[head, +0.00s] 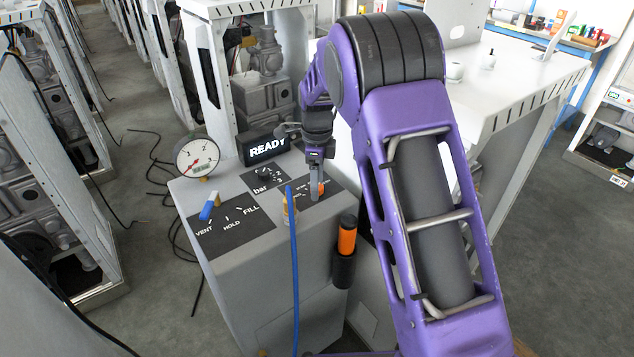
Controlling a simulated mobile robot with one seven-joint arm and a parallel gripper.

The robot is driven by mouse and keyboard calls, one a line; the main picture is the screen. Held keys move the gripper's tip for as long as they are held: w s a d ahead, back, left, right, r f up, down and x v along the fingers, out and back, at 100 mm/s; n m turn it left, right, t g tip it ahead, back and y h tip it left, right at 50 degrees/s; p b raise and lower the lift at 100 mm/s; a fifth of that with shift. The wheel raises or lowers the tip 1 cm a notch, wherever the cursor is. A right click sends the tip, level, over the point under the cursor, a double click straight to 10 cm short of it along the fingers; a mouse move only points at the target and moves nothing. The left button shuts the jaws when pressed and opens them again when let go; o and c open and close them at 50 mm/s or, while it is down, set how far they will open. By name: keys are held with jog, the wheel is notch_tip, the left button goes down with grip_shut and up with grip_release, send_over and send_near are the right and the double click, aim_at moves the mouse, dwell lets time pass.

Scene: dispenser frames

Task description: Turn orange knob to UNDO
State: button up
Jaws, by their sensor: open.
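The orange knob (321,188) sits on a small dark label plate (327,199) at the right of the grey dispenser's top. Only a small part of it shows, because a gripper finger stands in front of it. The plate's lettering is too small to read, so I cannot tell which mark the knob points to. My gripper (315,191) points down at the knob with its jaws open. Its fingers are at or around the knob; I cannot tell whether they touch it.
A blue-handled lever (210,206), a gauge (197,157), a bar knob (265,173) and a READY display (264,148) stand further left. An orange-and-black cylinder (347,241) hangs at the right side.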

grip_shut()
dwell(0.4)
jog(key=shift+n, duration=0.3)
jog(key=n+p, duration=0.1)
jog(key=n, duration=0.3)
jog(key=shift+n+p, duration=0.3)
jog(key=n+p, duration=0.1)
jog(key=n, duration=1.1)
jog(key=shift+n, duration=0.4)
jog(key=n+p, duration=0.1)
jog(key=n, duration=0.4)
jog(key=shift+n, duration=0.4)
